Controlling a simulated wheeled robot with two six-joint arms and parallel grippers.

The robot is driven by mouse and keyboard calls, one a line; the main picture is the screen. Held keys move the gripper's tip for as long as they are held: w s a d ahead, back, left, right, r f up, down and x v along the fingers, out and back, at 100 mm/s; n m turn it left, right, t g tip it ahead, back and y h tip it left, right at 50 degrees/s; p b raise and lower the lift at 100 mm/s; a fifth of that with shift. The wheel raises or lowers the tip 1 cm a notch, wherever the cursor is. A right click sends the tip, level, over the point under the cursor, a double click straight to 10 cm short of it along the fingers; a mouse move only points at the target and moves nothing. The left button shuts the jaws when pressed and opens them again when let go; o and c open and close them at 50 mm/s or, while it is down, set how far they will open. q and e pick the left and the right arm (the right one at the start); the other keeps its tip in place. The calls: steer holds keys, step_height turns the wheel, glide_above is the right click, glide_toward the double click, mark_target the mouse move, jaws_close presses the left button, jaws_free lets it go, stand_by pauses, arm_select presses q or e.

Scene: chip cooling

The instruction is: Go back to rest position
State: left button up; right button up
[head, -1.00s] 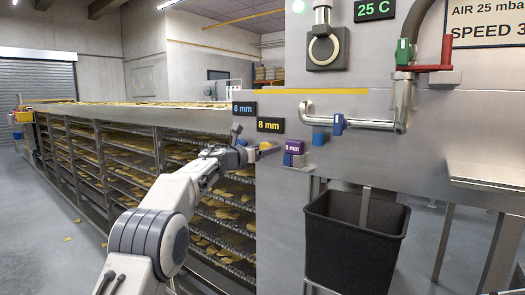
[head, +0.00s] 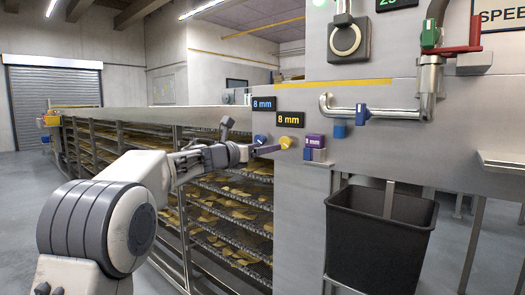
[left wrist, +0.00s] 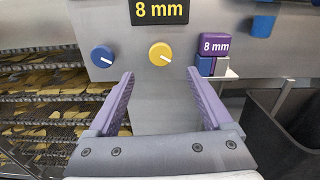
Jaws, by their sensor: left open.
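My left gripper (head: 265,148) reaches in from the left in the head view, in front of the machine's grey panel. In the left wrist view my left gripper (left wrist: 160,98) is open and empty, its two purple fingers apart. A yellow knob (left wrist: 160,54) shows beyond and between the fingertips, apart from them. A blue knob (left wrist: 103,56) is to its left. Both the yellow knob (head: 286,142) and the blue knob (head: 260,140) also show in the head view. My right gripper is in neither view.
A purple "8 mm" block (left wrist: 214,44) sits on a small ledge right of the yellow knob. A black bin (head: 382,238) stands below the panel. Racks of chips (head: 225,205) run along the left. A metal pipe with a blue handle (head: 362,114) juts out above right.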

arm_select(q)
steer(key=shift+d, duration=0.1)
stand_by(0.4)
steer(key=s+d+f+n+g+y, duration=0.2)
steer(key=s+f+n+y, duration=0.2)
steer(key=s+f+n, duration=0.75)
steer(key=s+d+f+n+g+y, duration=0.35)
steer(key=s+f+n, duration=0.5)
steer(key=n, duration=0.55)
steer(key=s+a+f+n+g+y, duration=0.1)
steer(key=s+a+f+n+g, duration=0.3)
steer(key=s, duration=0.6)
steer(key=s+d+f+n+g, duration=0.15)
steer(key=s+f, duration=0.35)
steer(key=s, duration=0.6)
steer(key=s+a+f+n+g+y, duration=0.15)
steer(key=s+f+n+g, duration=0.3)
steer(key=s, duration=0.55)
step_height(320, 180, up, 30)
steer(key=p, duration=3)
steer(key=shift+a+t, duration=0.35)
steer(key=shift+t, duration=0.1)
steer(key=shift+s, duration=0.1)
